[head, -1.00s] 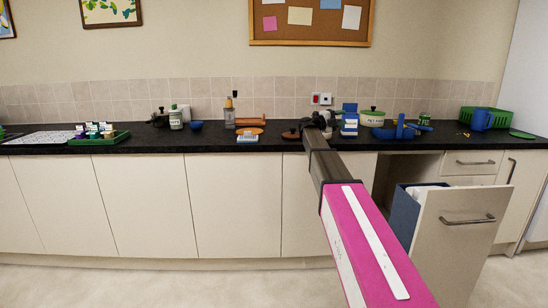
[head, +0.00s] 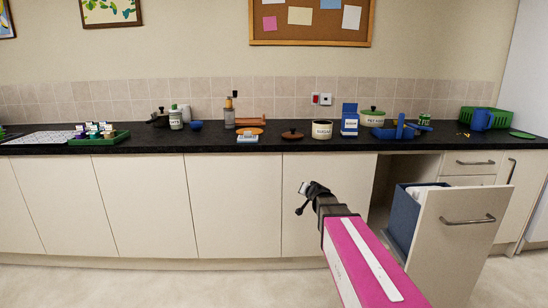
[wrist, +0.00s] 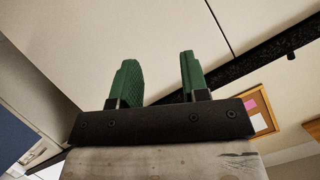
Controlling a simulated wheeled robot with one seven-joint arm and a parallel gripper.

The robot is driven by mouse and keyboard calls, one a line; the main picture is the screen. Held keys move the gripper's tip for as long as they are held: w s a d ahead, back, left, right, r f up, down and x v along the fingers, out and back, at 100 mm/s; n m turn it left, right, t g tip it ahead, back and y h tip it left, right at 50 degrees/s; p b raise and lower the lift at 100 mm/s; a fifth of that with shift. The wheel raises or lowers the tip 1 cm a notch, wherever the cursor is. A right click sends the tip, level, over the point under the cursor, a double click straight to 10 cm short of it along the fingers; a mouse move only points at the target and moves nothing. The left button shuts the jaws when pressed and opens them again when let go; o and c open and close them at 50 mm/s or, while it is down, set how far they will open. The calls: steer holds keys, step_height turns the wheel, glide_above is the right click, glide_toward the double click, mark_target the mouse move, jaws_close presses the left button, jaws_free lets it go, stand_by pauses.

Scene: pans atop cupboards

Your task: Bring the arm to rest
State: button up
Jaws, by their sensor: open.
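My gripper (head: 303,198) is in front of the cupboard doors in the head view, below the counter's front edge and left of the open drawer. In the wrist view its two green fingers (wrist: 158,78) stand apart with nothing between them. My arm reaches forward from the lower right of the head view. A white canister (head: 322,131) stands on the counter above the gripper, with a brown lid (head: 292,135) lying to its left.
A pull-out drawer (head: 460,235) stands open to the right, close to my arm. The black worktop (head: 225,143) holds a blue box (head: 349,120), a lidded pot (head: 372,118), a green crate (head: 488,117) and a green tray (head: 100,139). The floor at left is clear.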

steer(key=s+d+f+n+g, duration=0.1)
steer(key=s+f+g, duration=0.3)
steer(key=s, duration=0.6)
steer(key=s+d+f+n+g+h, duration=0.1)
steer(key=s+f+g, duration=0.3)
steer(key=s+f, duration=0.3)
steer(key=s+d+f+n+g+h, duration=0.1)
steer(key=s+f+g, duration=0.4)
steer(key=s, duration=0.8)
steer(key=shift+s+d+f+n, duration=0.2)
steer(key=shift+d+f+n, duration=0.15)
steer(key=shift+d+n, duration=0.15)
